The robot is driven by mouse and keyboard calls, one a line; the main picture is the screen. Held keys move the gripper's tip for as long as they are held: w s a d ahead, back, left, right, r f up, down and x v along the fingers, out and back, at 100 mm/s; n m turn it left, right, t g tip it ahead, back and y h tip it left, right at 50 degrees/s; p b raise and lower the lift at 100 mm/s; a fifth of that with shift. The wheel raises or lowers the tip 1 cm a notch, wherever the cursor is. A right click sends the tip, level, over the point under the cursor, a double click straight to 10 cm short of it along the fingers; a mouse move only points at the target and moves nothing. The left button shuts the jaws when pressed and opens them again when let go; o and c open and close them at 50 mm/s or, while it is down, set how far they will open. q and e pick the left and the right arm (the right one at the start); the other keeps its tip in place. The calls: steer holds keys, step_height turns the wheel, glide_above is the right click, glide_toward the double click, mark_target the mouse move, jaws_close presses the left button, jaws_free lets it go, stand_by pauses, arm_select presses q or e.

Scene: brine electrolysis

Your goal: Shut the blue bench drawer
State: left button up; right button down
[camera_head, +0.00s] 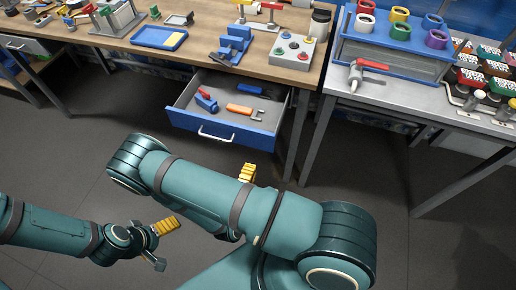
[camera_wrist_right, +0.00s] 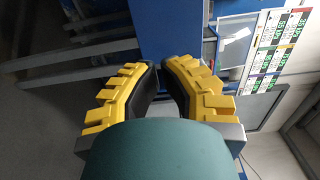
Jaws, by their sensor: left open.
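The blue bench drawer (camera_head: 224,130) is pulled out from under the wooden bench, with a pale bar handle (camera_head: 215,137) on its front. Inside lie a blue item with a red part (camera_head: 206,101) and an orange-and-grey tool (camera_head: 244,111). My right gripper (camera_wrist_right: 161,75) shows two yellow fingers with black pads and nothing seen held. In the head view my right arm hides most of it; one yellow finger (camera_head: 247,173) shows below and right of the drawer, apart from it. My left gripper (camera_head: 162,243) is open and empty at lower left, well away from the drawer.
The wooden bench (camera_head: 185,62) carries a blue tray, a blue fixture and a grey button box (camera_head: 291,52). A grey table (camera_head: 420,100) with a rack of coloured rings stands at right. The floor before the drawer is clear except for my arms.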

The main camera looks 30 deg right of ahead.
steer(key=b+x, duration=0.1)
steer(key=x, duration=0.8)
arm_select(q)
steer(key=shift+w+f, duration=0.1)
steer(key=shift+f, duration=0.4)
arm_select(e)
steer(key=shift+w, duration=0.1)
glide_toward(276, 108)
steer(key=a+r, duration=0.1)
steer(key=s+a+r, duration=0.1)
steer(key=shift+s+a+r, duration=0.2)
steer(key=shift+s+r, duration=0.15)
steer(key=shift+r, duration=0.05)
steer(key=x, duration=1.2)
steer(key=shift+w+d, duration=0.4)
arm_select(q)
steer(key=shift+w+d+f, duration=0.1)
steer(key=shift+w+d, duration=0.55)
steer(key=shift+d, duration=0.1)
arm_select(e)
steer(key=shift+d+r, duration=0.1)
steer(key=shift+r, duration=0.05)
steer(key=shift+w, duration=0.15)
steer(key=shift+r, duration=0.1)
